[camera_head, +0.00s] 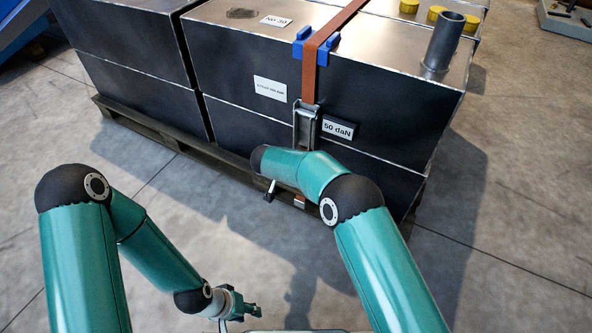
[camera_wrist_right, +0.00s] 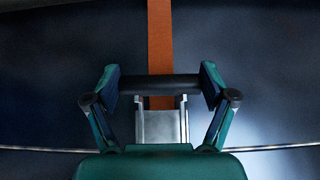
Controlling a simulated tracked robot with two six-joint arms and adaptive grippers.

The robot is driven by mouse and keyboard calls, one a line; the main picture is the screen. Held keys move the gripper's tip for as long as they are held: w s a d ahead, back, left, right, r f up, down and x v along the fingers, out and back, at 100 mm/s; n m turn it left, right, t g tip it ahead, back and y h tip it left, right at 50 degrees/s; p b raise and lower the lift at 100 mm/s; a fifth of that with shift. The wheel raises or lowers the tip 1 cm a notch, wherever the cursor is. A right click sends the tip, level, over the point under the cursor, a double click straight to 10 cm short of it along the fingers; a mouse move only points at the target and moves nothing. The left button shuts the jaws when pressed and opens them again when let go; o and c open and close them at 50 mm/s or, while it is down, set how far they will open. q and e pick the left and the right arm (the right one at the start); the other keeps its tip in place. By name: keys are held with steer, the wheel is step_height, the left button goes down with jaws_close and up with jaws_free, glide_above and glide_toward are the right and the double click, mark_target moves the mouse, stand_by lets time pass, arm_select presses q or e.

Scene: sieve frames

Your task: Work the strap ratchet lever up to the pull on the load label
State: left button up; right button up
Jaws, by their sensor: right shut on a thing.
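The orange strap (camera_head: 310,80) runs over the dark crate's top edge and down its front to the metal ratchet (camera_head: 305,116). The load label (camera_head: 339,129) reads "50 daN" and sits just right of the ratchet. In the right wrist view, my right gripper (camera_wrist_right: 160,88) is shut on the black bar of the ratchet lever (camera_wrist_right: 160,85), with one finger at each end. The metal lever body (camera_wrist_right: 161,124) shows below the bar.
Dark metal boxes (camera_head: 240,60) stand on a pallet (camera_head: 150,130). Blue corner pieces (camera_head: 328,48) sit under the strap at the edge. A grey pipe stub (camera_head: 444,42) and yellow caps (camera_head: 437,12) stand on top. The floor in front is clear.

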steer(key=shift+a+f, duration=0.1)
steer(key=shift+a, duration=0.1)
steer(key=o, duration=1.5)
steer(key=shift+d, duration=0.1)
steer(key=v, duration=1.1)
steer(key=shift+s+r, duration=0.25)
steer(key=shift+r, duration=0.05)
